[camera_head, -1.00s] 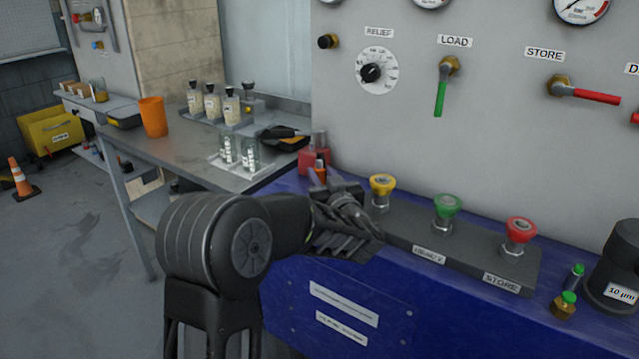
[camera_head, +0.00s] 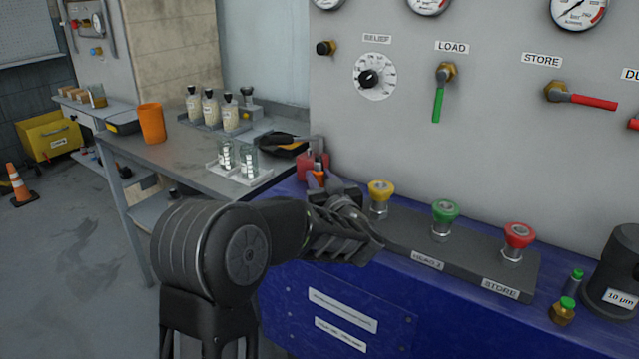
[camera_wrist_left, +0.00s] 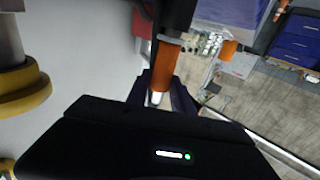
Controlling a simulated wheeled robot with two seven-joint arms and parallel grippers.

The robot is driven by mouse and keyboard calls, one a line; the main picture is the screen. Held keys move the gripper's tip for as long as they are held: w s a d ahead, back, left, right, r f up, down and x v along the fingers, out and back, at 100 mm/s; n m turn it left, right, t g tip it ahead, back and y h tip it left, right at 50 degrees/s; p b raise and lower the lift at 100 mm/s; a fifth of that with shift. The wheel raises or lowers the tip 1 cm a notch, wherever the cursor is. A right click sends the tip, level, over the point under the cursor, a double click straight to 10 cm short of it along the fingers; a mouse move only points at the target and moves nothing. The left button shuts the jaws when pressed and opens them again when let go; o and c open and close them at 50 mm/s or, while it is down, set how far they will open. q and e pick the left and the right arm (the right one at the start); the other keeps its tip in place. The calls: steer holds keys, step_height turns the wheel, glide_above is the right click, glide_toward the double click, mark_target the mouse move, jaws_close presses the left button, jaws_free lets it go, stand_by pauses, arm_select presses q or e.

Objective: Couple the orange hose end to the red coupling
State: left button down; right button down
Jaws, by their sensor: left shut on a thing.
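The red coupling (camera_head: 519,236) stands upright at the right end of the dark block on the blue bench, above the STORE label. My left gripper (camera_head: 335,192) is beside the left end of that block, left of the yellow coupling (camera_head: 380,191) and well away from the red one. In the left wrist view the orange hose end (camera_wrist_left: 165,66) lies between the fingers of my left gripper (camera_wrist_left: 161,94), which is shut on it. A dark hose runs up from it there. In the head view the hose end is mostly hidden by the gripper. My right gripper is not in view.
A green coupling (camera_head: 445,211) stands between the yellow and red ones. The grey panel with valve handles rises behind. A black canister (camera_head: 615,270) and a small brass fitting (camera_head: 563,312) are at the right. A red object (camera_head: 313,165) is just behind the gripper.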

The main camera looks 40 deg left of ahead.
arm_select(q)
step_height(320, 180, up, 9)
steer(key=p, duration=0.1)
steer(key=shift+r, duration=0.15)
steer(key=shift+p, duration=0.3)
